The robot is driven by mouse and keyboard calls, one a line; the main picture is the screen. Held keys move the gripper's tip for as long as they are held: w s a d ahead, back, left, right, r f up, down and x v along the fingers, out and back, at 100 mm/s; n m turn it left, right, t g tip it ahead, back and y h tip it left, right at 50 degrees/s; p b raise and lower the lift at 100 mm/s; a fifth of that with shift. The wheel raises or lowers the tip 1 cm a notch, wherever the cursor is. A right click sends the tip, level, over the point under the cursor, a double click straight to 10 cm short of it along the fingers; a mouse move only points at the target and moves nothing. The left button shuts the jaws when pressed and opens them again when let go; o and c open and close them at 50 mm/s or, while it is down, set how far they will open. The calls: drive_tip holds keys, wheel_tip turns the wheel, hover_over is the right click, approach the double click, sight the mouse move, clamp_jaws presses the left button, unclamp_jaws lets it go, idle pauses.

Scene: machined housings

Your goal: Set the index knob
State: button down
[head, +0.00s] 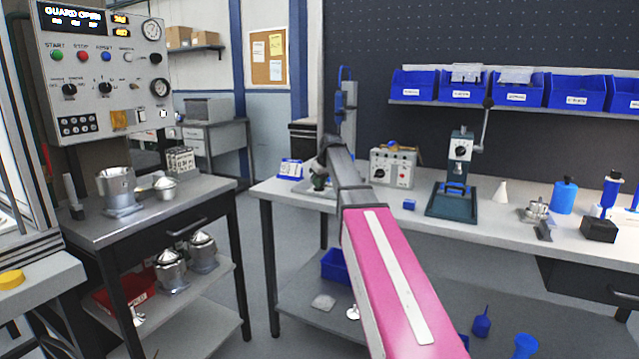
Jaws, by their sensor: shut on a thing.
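My pink and grey arm reaches from the bottom right to the back bench. At its far end my gripper (321,172) points down, small and dark, at the bench's left part. It is shut on a small dark knob-like part (319,183), which I take to be the index knob. The part sits over a pale grey base plate (299,187) on the bench. The fingers and the knob's marks are too small to read, and my arm hides the area to their right.
A blue-labelled box (290,168) stands just left of the gripper. A grey control box (394,167) and a blue-green press (457,185) stand to the right. A control panel (105,70) reading GUARD OPEN stands left, above a cart (205,188) with metal housings. Floor between the benches is clear.

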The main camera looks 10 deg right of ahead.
drive_tip(key=shift+m, duration=0.3)
drive_tip(key=m+h, duration=0.1)
drive_tip(key=m, duration=0.2)
drive_tip(key=shift+a+t+h, duration=0.1)
drive_tip(key=shift+t+h, duration=0.2)
drive_tip(key=shift+m+h, duration=0.9)
drive_tip(key=shift+m, duration=1.6)
drive_tip(key=c, duration=1.1)
unclamp_jaws()
drive_tip(key=shift+c, duration=0.2)
drive_tip(key=v, duration=1.1)
drive_tip(key=shift+w+a, duration=0.1)
